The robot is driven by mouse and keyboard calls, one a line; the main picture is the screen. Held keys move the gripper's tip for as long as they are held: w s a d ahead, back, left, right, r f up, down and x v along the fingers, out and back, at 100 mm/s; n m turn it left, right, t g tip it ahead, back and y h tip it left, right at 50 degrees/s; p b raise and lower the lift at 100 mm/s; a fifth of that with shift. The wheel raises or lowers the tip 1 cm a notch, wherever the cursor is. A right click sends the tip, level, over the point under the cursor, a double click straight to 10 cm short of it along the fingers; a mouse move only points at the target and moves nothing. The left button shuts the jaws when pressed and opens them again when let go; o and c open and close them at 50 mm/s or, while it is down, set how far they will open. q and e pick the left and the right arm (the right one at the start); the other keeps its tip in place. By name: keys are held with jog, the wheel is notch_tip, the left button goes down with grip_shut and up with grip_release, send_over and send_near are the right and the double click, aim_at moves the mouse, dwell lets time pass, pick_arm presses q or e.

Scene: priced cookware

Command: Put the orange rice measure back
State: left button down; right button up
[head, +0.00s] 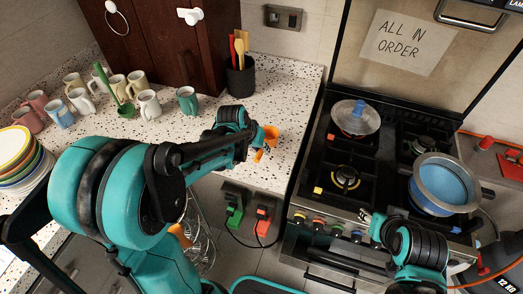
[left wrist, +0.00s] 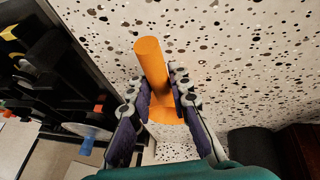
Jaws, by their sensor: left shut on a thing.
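The orange rice measure (head: 270,133) is at the front right edge of the speckled counter (head: 278,88). My left gripper (head: 258,143) is at it, its fingers partly hidden by the wrist in the head view. In the left wrist view, the fingers (left wrist: 156,103) are shut on the orange measure (left wrist: 151,66), one on each side, with a cylindrical part pointing away over the counter. I cannot tell whether it touches the counter. My right gripper (head: 371,222) is in front of the stove; its fingers are too small to read.
A black utensil pot (head: 240,78), a teal mug (head: 187,101) and several other mugs stand on the counter. The gas stove (head: 330,160) on the right carries a lidded pan (head: 355,117) and a blue pot (head: 437,183). Stacked plates (head: 20,160) stand far left.

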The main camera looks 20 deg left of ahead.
pick_arm(q)
jog(key=c, duration=1.4)
grip_release()
jog(key=shift+f, duration=0.15)
jog(key=shift+r, duration=0.2)
jog(key=p+v, duration=0.4)
jog(key=v, duration=0.7)
jog(key=s+t, duration=0.1)
jog(key=s, duration=0.3)
jog(key=s+d+r+t+y, duration=0.1)
jog(key=s, duration=0.4)
jog(key=s+d+r+y, duration=0.1)
jog(key=s, duration=0.4)
jog(key=shift+d+r+t, duration=0.1)
jog(key=shift+r+t, duration=0.1)
jog(key=shift+t, duration=0.2)
jog(key=shift+f, duration=0.1)
